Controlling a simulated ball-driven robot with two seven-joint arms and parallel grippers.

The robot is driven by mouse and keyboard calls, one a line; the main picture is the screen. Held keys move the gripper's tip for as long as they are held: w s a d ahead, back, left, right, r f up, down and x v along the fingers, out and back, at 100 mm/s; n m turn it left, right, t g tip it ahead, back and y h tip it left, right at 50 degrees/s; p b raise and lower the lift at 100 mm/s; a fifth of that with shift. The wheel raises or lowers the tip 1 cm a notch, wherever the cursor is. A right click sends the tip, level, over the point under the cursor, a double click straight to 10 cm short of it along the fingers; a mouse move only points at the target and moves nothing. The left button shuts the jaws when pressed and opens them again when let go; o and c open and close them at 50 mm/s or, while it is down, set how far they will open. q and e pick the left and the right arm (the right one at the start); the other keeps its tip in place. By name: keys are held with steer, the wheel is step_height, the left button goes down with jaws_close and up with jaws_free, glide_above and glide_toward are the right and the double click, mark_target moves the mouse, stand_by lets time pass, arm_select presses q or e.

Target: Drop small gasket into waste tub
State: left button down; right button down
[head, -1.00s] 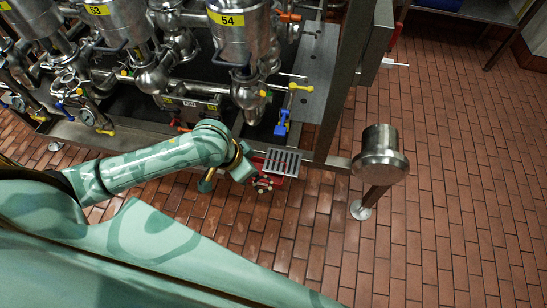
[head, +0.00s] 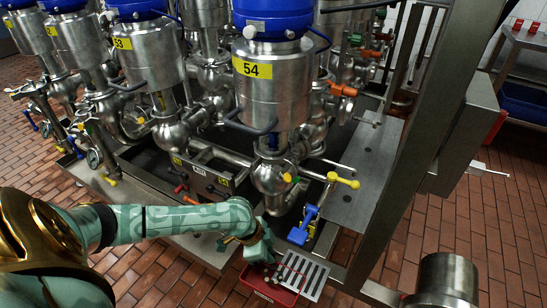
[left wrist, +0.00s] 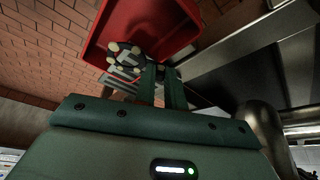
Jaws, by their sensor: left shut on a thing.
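A red tub (head: 258,290), which matches the waste tub, sits low at the front of the valve frame in the head view. It also fills the top of the left wrist view (left wrist: 185,22). My left gripper (head: 268,262) is at the tub, with its fingers pointing toward the inside. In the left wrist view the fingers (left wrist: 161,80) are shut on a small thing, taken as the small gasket. My right gripper is not in view.
A slotted metal grate (head: 305,275) lies at the tub's right side. Valve 54 (head: 270,85) and a blue-handled valve (head: 302,226) stand just behind. A steel post (head: 445,280) is at the lower right. Brick floor (head: 500,230) is clear on the right.

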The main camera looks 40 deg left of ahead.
arm_select(q)
steer(key=shift+f+b, duration=0.3)
steer(key=shift+f, duration=0.35)
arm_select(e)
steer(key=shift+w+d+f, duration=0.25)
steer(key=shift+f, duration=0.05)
arm_select(q)
steer(key=c, duration=1.4)
jaws_free()
steer(key=shift+r, duration=0.1)
